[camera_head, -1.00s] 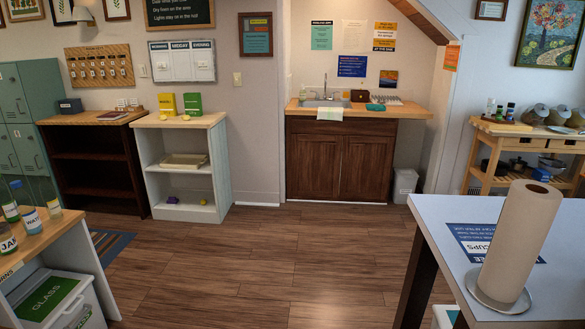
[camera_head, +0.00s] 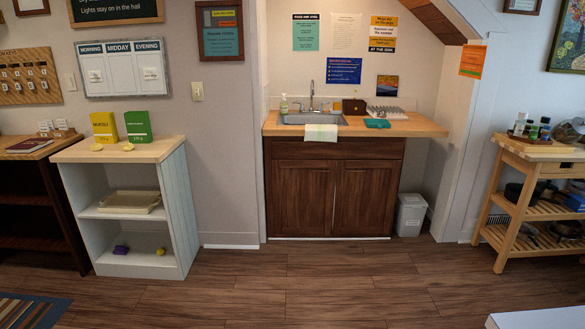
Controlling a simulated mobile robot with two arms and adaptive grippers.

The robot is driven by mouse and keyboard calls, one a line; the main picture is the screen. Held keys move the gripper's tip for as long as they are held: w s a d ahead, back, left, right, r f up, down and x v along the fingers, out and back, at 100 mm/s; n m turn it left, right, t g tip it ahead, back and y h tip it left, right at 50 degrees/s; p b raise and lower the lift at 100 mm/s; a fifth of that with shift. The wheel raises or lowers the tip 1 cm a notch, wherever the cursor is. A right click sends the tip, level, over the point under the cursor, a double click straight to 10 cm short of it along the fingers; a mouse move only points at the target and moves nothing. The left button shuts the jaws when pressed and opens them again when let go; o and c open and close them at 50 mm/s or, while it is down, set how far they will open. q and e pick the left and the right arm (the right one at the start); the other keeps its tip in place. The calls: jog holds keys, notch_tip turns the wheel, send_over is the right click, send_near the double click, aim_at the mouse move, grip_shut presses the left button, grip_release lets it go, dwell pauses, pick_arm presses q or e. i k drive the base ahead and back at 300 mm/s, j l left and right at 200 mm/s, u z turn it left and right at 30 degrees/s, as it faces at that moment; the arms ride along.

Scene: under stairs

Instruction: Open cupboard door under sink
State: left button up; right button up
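The cupboard under the sink (camera_head: 333,188) is dark brown wood and stands ahead, right of the middle. Its left door (camera_head: 303,198) and right door (camera_head: 365,198) both look shut. A thin pale vertical line shows where they meet. The sink (camera_head: 312,119) is set in the light wooden counter (camera_head: 415,126) above. A pale cloth with a green stripe (camera_head: 321,132) hangs over the counter's front edge, above the left door. Neither of my grippers is in view.
A white open shelf (camera_head: 180,200) stands left of the cupboard. A white bin (camera_head: 411,214) stands against its right side. A wooden trolley (camera_head: 500,200) is at the right. A pale table corner (camera_head: 535,318) shows at the bottom right. The floor (camera_head: 330,275) before the cupboard is clear.

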aim_at(303, 191)
jog(key=i+j+z, duration=0.2)
jog(key=i, duration=1.85)
